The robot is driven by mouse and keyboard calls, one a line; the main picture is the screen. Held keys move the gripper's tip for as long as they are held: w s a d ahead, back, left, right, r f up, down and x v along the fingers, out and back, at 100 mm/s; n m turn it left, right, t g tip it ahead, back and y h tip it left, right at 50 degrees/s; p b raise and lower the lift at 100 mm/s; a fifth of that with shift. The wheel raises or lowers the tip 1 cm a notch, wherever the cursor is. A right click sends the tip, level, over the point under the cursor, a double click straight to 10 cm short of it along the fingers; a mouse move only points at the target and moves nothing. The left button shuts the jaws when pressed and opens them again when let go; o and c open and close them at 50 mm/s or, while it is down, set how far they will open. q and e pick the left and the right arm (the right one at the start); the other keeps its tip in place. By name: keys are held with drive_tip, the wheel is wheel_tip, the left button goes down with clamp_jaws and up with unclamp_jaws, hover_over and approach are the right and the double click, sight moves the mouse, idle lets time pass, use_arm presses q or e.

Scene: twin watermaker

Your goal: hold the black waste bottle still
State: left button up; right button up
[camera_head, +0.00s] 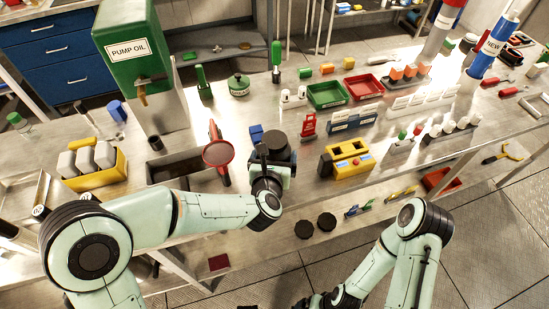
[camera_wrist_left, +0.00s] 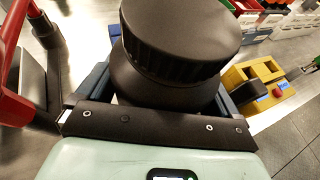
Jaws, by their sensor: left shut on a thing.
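The black waste bottle (camera_wrist_left: 170,80) stands between the fingers of my left gripper (camera_wrist_left: 165,95), with its wide ribbed cap facing the left wrist camera. In the head view the bottle (camera_head: 276,143) shows at the end of my left arm, over the metal bench. My left gripper (camera_head: 270,160) is shut on the bottle, and its fingers are mostly hidden. The bottle's lower part is hidden, so I cannot tell whether it touches the bench. My right arm is at the lower right of the head view, and its gripper (camera_head: 330,300) is partly cut off at the bottom edge.
A yellow device (camera_head: 347,160) stands to the right. A green pump oil tank (camera_head: 135,60) is behind left. Two black caps (camera_head: 315,225) lie on the lower shelf.

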use_arm(q)
wheel_tip(320, 180, up, 20)
drive_tip(key=p, duration=0.4)
use_arm(e)
drive_tip(key=r, duration=0.1)
drive_tip(key=w+r, duration=0.1)
drive_tip(key=r, duration=0.1)
drive_tip(key=w+r, duration=0.1)
drive_tip(key=r, duration=0.1)
drive_tip(key=shift+w, duration=0.2)
